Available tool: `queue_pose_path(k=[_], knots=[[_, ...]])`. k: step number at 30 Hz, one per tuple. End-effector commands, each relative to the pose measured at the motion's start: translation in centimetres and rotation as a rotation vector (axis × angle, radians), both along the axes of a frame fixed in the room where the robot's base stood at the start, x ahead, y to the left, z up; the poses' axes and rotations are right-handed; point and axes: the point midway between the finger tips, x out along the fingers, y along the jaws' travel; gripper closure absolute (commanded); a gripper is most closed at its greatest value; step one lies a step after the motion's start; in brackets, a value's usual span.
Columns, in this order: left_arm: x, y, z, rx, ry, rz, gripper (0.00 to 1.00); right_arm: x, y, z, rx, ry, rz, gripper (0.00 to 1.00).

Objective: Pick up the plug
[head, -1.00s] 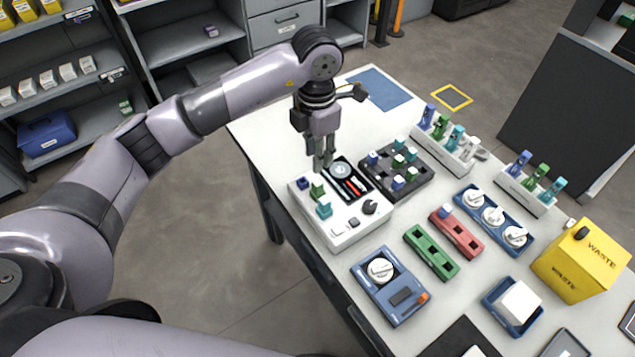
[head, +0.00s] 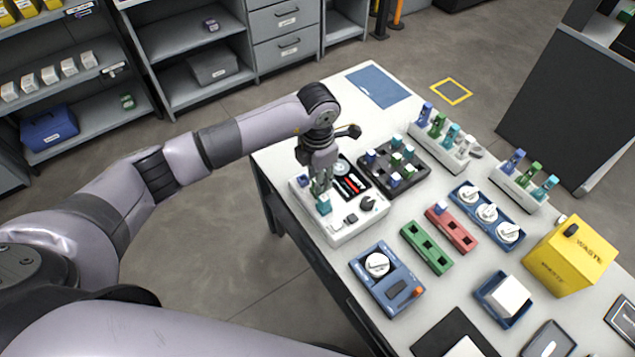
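Several small plugs stand at the left end of a white device (head: 343,232) on the table. A purple plug (head: 304,181) is at its far left and a teal plug (head: 324,205) is nearer. My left gripper (head: 320,188) points down just behind the teal plug, low over the device, its fingers overlapping where a green plug stood in view before. The green plug is now mostly or fully hidden. The fingers are small and dark, and I cannot tell whether they are open or closed on it. My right gripper is not in view.
A black tray (head: 408,183) with blue, green and white plugs sits right of the gripper. Green (head: 428,247) and red (head: 462,238) slotted blocks, a blue unit with a white dial (head: 383,294), and a yellow waste box (head: 566,262) occupy the right. The table's left edge is close to the device.

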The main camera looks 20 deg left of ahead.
Motion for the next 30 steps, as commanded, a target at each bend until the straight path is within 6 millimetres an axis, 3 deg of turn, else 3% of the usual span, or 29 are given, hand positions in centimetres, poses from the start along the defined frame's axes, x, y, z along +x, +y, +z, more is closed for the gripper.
queue_pose_path(k=[12, 23, 30], knots=[[0.0, 0.0, 0.1, 0.0, 0.0, 0.001, 1.0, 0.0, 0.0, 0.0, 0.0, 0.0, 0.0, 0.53], [0.1, 0.0, 0.4, 0.0, -0.001, 0.001, 1.0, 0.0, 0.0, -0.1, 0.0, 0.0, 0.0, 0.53], [0.2, 0.1, 3.2, 0.0, -0.006, 0.0, 1.0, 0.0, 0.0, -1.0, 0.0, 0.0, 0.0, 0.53]])
